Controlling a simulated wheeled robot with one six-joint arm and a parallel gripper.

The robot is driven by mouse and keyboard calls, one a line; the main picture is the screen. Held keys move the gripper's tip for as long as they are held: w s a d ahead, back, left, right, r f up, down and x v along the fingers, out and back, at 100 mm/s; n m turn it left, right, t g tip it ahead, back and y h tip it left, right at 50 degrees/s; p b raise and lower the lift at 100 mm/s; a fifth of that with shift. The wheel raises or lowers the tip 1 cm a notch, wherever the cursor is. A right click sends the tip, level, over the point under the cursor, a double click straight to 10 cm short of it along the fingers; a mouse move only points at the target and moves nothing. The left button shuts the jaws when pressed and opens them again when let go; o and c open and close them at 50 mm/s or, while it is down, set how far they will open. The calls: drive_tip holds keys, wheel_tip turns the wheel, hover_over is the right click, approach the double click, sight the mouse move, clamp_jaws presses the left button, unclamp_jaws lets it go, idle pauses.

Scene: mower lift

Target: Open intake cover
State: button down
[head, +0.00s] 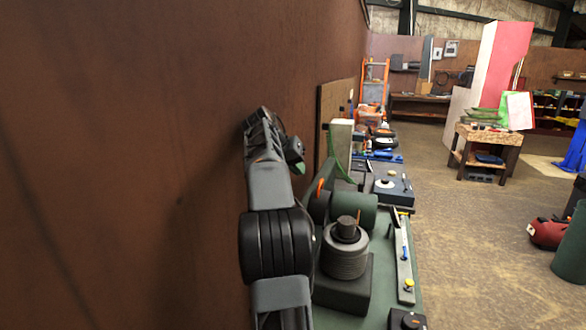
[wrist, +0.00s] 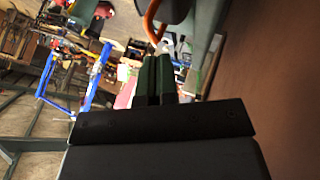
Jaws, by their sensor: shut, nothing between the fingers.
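I cannot pick out the intake cover for certain. In the wrist view my gripper (wrist: 158,60) has two dark green fingers that lie together with nothing between them. A curved orange bar (wrist: 151,22) shows just beyond the fingertips, beside a dark rounded part (wrist: 175,10); whether the fingers touch the bar is unclear. In the head view a green machine body (head: 362,212) with orange details stands on the bench to the right of my arm. A ribbed grey cylinder (head: 345,250) with a dark cap stands on a dark block in front of it. My arm partly hides this area.
A brown wall (head: 150,150) runs close along the left of my arm. The green bench (head: 408,318) carries a grey rail (head: 403,258) and a dark box (head: 393,190). A wooden table (head: 488,140) stands farther back. The floor (head: 465,240) right of the bench is largely clear.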

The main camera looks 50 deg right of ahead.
sight(319, 188)
drive_tip(key=shift+x, duration=3.45)
drive_tip(key=shift+s+d+r, duration=0.15)
drive_tip(key=shift+s+d, duration=0.05)
drive_tip(key=shift+s, duration=0.6)
drive_tip(key=shift+s+d+r, duration=0.15)
drive_tip(key=shift+s+d, duration=0.1)
drive_tip(key=shift+s, duration=0.5)
drive_tip(key=shift+w, duration=0.15)
drive_tip(key=s+p+v, duration=0.1)
drive_tip(key=p+v, duration=0.3)
drive_tip(key=v, duration=0.6)
drive_tip(key=shift+r, duration=0.25)
